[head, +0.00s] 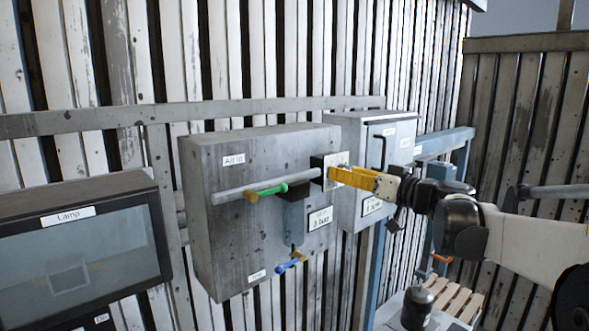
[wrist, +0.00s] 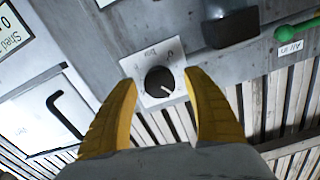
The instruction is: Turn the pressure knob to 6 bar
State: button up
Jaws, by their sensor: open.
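The pressure knob (wrist: 158,82) is round and black, with a white pointer line towards the picture's lower right. It sits on a white scale plate (wrist: 140,62) marked "bar" and "0"; the other scale marks are too small or hidden to read. In the wrist view my gripper (wrist: 163,79) is open, its yellow fingers on either side of the knob, and I cannot tell whether they touch it. In the head view my gripper (head: 336,174) reaches the right part of the grey box and hides the knob. A bar label (head: 320,218) is below; its number is unclear.
The grey box (head: 225,245) carries an "Air in" pipe, a green-handled valve (head: 270,190) and a blue handle (head: 287,266). A cabinet with a black handle (head: 383,150) stands right of it. A lamp panel (head: 75,250) is at left.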

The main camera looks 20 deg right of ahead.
jog(key=shift+w, duration=0.15)
jog(key=c, duration=1.2)
